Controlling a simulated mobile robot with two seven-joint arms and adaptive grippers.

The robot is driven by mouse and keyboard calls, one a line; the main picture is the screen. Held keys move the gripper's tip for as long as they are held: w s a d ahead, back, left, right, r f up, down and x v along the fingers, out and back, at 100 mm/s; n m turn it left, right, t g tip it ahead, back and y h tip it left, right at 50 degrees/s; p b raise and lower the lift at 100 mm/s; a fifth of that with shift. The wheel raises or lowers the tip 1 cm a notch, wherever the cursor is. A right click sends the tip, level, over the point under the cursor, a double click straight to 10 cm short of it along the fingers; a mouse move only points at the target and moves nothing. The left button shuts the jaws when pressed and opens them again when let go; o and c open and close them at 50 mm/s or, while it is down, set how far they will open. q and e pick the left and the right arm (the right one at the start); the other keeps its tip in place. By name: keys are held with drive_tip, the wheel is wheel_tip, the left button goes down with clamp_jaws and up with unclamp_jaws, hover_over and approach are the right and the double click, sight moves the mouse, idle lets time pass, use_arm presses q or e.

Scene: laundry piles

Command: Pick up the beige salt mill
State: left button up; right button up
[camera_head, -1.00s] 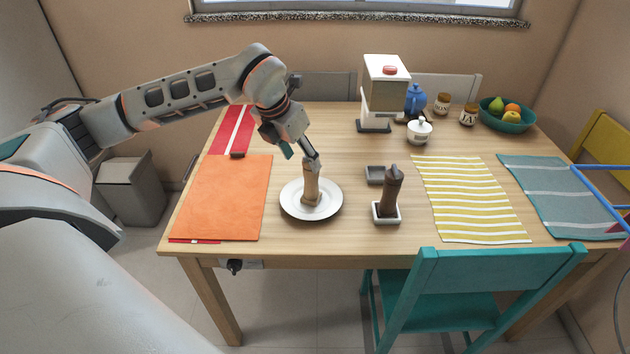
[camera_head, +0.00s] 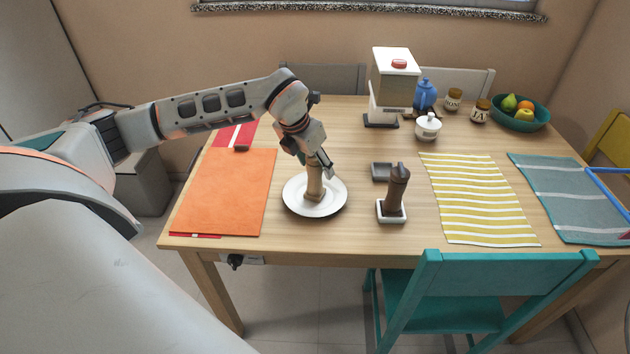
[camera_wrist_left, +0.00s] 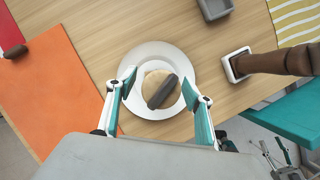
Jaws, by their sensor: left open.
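The beige salt mill (camera_head: 314,184) stands upright on a white plate (camera_head: 296,207) near the table's front. In the left wrist view the mill (camera_wrist_left: 153,82) is seen from above, with a dark bar-shaped top, and the plate (camera_wrist_left: 150,50) is around its base. My left gripper (camera_head: 318,166) is at the mill's upper part in the head view. In the left wrist view its open fingers (camera_wrist_left: 159,90) are on either side of the mill, with gaps showing.
A dark brown mill (camera_head: 397,190) stands in a small white tray (camera_head: 391,218) right of the plate. A small grey dish (camera_head: 382,171) lies behind it. An orange placemat (camera_head: 222,192) is to the left. A teal chair (camera_head: 480,275) stands at the front edge.

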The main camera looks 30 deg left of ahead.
use_arm(q)
drive_tip(key=shift+r, duration=0.1)
clamp_jaws()
